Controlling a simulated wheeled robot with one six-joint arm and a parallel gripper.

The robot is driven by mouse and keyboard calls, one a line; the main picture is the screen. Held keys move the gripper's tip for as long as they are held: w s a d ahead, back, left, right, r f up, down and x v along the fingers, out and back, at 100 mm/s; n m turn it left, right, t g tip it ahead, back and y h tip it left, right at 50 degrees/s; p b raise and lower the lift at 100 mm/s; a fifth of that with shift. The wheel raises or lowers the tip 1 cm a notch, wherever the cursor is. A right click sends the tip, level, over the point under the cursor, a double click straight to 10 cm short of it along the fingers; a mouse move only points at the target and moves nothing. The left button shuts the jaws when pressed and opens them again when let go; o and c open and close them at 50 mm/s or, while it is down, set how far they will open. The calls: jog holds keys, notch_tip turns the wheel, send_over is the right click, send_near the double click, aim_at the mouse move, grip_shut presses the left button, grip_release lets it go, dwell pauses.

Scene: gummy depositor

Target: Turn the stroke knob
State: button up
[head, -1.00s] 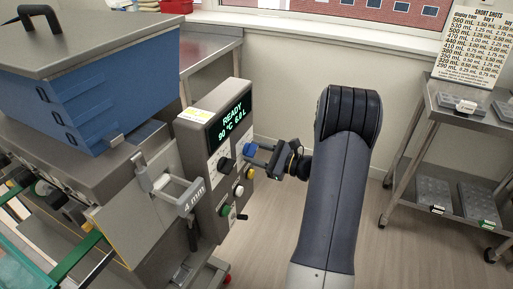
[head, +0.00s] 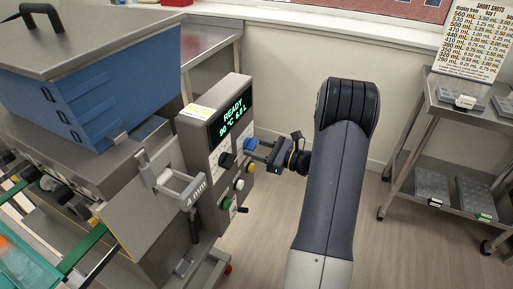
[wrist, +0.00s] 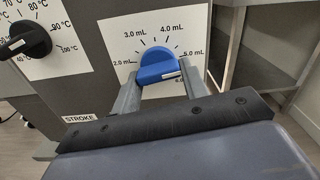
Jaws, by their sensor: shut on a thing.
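The stroke knob (wrist: 158,68) is blue with a raised grip bar and sits on a white dial plate marked in mL, above a STROKE label. A white mark on the bar's right end lies near the 5.0 mL label. The knob also shows on the control panel in the head view (head: 250,144). My gripper (wrist: 160,80) is shut on the knob, with one finger on each side of it. In the head view, my gripper (head: 262,150) reaches the panel from the right. The 6.0 label is partly hidden.
A black temperature knob (wrist: 25,40) is left of the stroke dial. The panel (head: 205,150) shows READY, 90 °C and 6.0 L, with coloured buttons below. A blue hopper (head: 90,90) stands left. A metal trolley (head: 440,120) stands right, with open floor between.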

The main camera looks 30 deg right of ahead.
jog(key=o, duration=1)
jog(key=v, duration=1)
jog(key=shift+s+d, duration=0.25)
jog(key=shift+s, duration=0.1)
jog(key=x, duration=1.1)
jog(key=shift+s+d, duration=0.1)
